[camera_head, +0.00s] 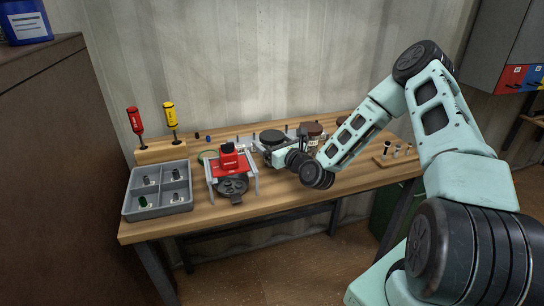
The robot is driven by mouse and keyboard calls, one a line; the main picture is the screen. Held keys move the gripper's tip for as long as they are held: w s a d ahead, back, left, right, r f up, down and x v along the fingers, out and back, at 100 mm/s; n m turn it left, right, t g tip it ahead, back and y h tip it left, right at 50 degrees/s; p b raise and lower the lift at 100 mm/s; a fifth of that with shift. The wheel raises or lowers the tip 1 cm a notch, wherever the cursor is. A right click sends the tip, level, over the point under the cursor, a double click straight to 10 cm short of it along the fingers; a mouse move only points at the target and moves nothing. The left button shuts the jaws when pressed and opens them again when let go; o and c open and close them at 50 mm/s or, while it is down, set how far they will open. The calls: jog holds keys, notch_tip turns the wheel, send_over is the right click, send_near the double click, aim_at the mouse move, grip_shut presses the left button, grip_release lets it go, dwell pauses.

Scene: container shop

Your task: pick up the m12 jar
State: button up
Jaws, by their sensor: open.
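Jars with dark lids stand at the back of the wooden workbench. One brownish jar (314,130) shows just left of my forearm, and others to its right are partly hidden by the arm. Their labels are too small to read, so I cannot tell which is the m12 jar. My gripper (268,144) is open over the middle of the bench, left of the brownish jar. Its fingers are small and partly merge with a dark round object (272,136) beside them. I see nothing clearly held between the fingers.
A grey divided tray (158,211) with small parts sits at the bench's left front. A red device on a grey frame (230,160) stands close left of my gripper. Red and yellow screwdrivers (171,120) stand in a wooden block behind. A small wooden rack (397,156) is at right.

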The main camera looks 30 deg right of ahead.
jog(key=shift+w, duration=0.1)
jog(key=c, duration=1.7)
jog(key=shift+r, duration=0.1)
